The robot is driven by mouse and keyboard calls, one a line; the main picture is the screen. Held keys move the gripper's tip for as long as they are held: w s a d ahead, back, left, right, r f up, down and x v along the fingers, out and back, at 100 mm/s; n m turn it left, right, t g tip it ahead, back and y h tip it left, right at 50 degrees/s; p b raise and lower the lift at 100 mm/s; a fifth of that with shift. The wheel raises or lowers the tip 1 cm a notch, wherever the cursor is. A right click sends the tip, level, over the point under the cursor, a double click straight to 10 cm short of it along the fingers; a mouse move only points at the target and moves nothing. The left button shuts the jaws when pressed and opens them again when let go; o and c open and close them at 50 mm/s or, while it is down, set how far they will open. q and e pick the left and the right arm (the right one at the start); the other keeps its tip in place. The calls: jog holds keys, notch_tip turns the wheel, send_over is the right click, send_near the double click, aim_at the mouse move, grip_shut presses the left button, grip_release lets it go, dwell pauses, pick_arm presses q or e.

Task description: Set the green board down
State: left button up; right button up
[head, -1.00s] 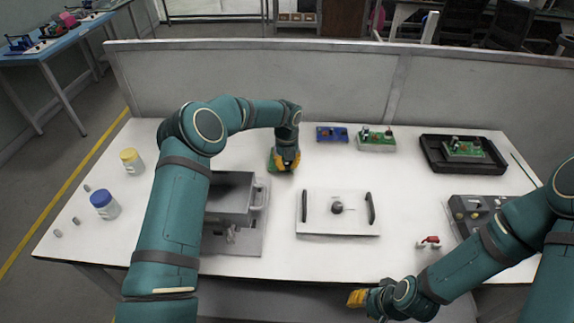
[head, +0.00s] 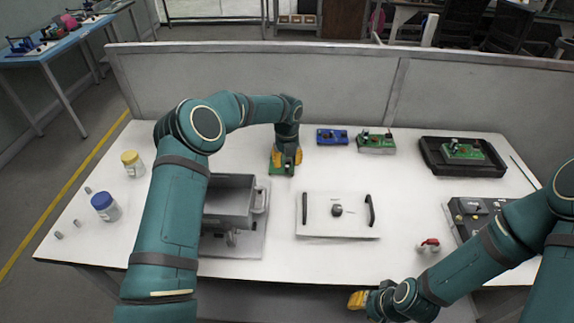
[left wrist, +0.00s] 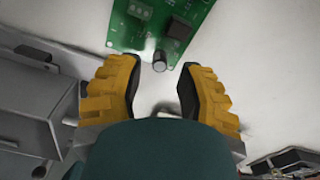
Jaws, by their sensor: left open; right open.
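The green board (head: 283,169) lies on the white table, behind and to the right of the grey machine. My left gripper (head: 286,158) is right above it and hides part of it. In the left wrist view the board (left wrist: 150,22) shows a black chip, a terminal block and a round capacitor near its edge. The yellow fingers of my left gripper (left wrist: 160,85) are spread, with nothing held between them. The capacitor is just beyond the gap between the fingertips. My right gripper (head: 357,299) is low at the table's front edge, open and away from the board.
A grey machine (head: 228,203) stands left of centre. A white plate with black handles (head: 338,228) lies at the middle. A blue board (head: 332,136) and another green board (head: 376,143) are at the back. A black tray (head: 433,160) holds a further green board (head: 462,151).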

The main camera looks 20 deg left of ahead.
pick_arm(q)
notch_tip(320, 180, up, 10)
jog(key=p, duration=0.1)
jog(key=shift+f, duration=0.2)
dwell(0.4)
